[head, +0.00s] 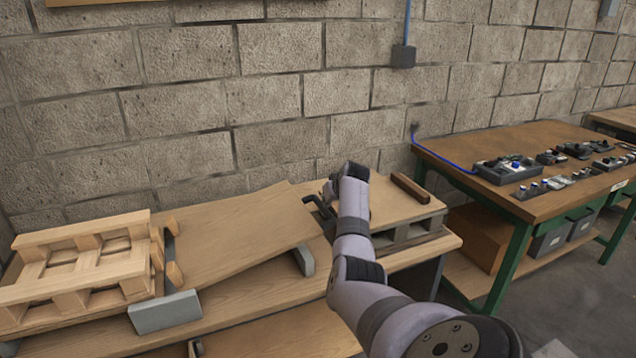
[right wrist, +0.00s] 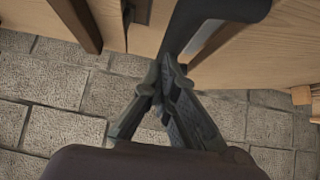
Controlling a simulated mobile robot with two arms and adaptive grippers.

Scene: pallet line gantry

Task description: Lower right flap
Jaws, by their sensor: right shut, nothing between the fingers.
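A wide wooden panel (head: 235,235) slopes across the middle of the bench, and a second, flatter wooden panel (head: 395,205) lies to its right. I cannot tell for sure which is the right flap. A black bent handle (head: 312,203) stands where the two meet; it also shows in the right wrist view (right wrist: 222,8). My right gripper (head: 328,190) is beside this handle, partly hidden by my own wrist. In the right wrist view its fingers (right wrist: 168,82) are shut together, empty, close to the handle; whether they touch it is unclear. My left gripper is out of view.
A wooden pallet (head: 75,265) sits at the left of the bench, beside a grey block (head: 165,312). A dark brown bar (head: 410,188) lies on the right panel. A block wall (head: 220,100) closes the back. A green-legged table (head: 540,165) with small devices stands at right.

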